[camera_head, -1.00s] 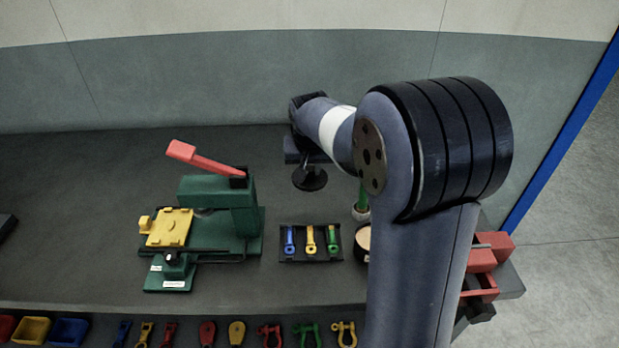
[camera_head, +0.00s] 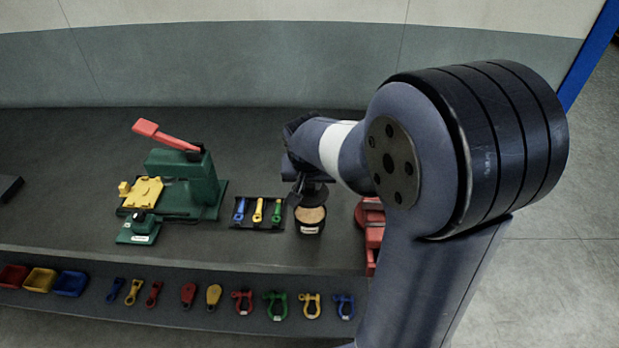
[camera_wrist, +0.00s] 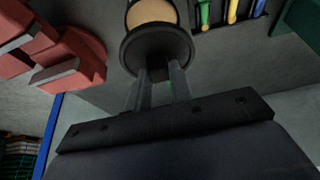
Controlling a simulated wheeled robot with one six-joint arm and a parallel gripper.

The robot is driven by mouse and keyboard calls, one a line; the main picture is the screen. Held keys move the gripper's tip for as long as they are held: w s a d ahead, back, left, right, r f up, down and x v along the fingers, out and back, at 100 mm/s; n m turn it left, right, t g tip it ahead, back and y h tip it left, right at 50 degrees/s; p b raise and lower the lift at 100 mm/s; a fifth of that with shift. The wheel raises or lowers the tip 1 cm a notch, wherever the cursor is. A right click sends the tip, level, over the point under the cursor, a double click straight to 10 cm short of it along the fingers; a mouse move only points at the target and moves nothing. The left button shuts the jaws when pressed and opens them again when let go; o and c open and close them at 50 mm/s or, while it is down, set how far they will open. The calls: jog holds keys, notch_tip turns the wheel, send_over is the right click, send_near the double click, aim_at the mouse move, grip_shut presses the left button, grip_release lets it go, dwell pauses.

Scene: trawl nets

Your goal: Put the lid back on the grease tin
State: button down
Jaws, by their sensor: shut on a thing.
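The grease tin (camera_head: 309,222) stands open on the bench, a dark round tin with a pale label and tan grease showing at its top. My gripper (camera_head: 303,176) is shut on the black round lid (camera_head: 312,193) and holds it at the tin's far side, overlapping the tin's back edge in the head view. In the wrist view my gripper (camera_wrist: 160,78) has both fingers at the lid (camera_wrist: 157,48), which covers part of the tin (camera_wrist: 152,11). Tan grease still shows beyond the lid. I cannot tell the gap between lid and tin.
A black tray (camera_head: 245,226) with blue, yellow and green tools sits just left of the tin. A green press (camera_head: 195,185) with a red lever stands farther left. A red vise (camera_head: 369,222) is close on the right, partly behind my arm. Bins and shackles line the lower front shelf.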

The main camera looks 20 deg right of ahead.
aim_at(310, 196)
jog(key=shift+f+b, duration=2.1)
jog(key=shift+f, duration=0.8)
jog(key=shift+f+b, duration=0.15)
jog(key=shift+b, duration=0.45)
dwell(0.4)
jog(key=c, duration=0.7)
grip_release()
jog(key=shift+r+p, duration=2.55)
jog(key=shift+r, duration=1)
